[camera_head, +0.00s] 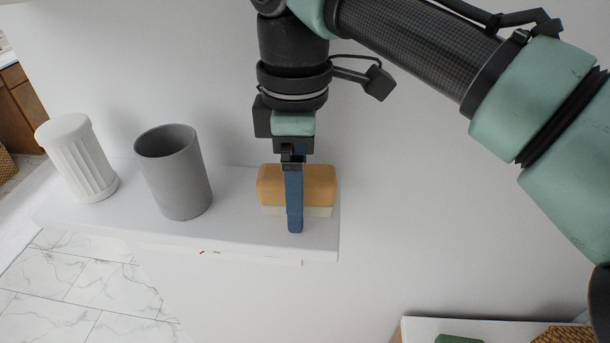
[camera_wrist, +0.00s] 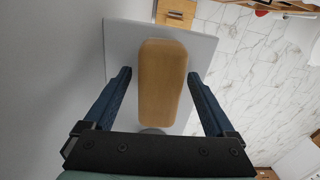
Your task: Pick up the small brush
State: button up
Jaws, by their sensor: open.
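The small brush (camera_head: 270,182) has a tan, rounded block back and a pale lower part. It lies near the right end of a white shelf (camera_head: 240,237). In the wrist view the brush's tan back (camera_wrist: 162,82) lies between the two blue fingers, with a gap on each side. My gripper (camera_head: 294,225) points down over the brush in the head view, and one blue finger hides part of it. In the wrist view my gripper (camera_wrist: 160,78) is open and holds nothing. I cannot tell how far down the fingertips reach beside the brush.
A grey cup (camera_head: 174,175) and a white fluted container (camera_head: 77,160) stand on the shelf left of the brush. A wall runs behind the shelf. A white surface with a green item (camera_head: 458,339) and a woven item (camera_head: 562,335) shows at lower right.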

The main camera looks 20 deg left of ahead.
grip_shut()
jog(key=shift+r, duration=0.15)
dwell(0.4)
jog(key=shift+s+r+b, duration=0.1)
jog(key=shift+b, duration=0.3)
jog(key=r, duration=0.3)
jog(key=r+b, duration=0.1)
jog(key=r, duration=0.2)
jog(key=shift+s+d+r, duration=0.1)
jog(key=shift+s+r, duration=0.1)
jog(key=shift+r, duration=0.15)
jog(key=s+d+b, duration=0.2)
jog(key=s, duration=0.7)
jog(key=s+d+b, duration=0.2)
jog(key=s+d, duration=0.1)
jog(key=s, duration=0.6)
jog(key=shift+s+d+b, duration=0.15)
jog(key=shift+s+b, duration=0.2)
jog(key=shift+b, duration=0.05)
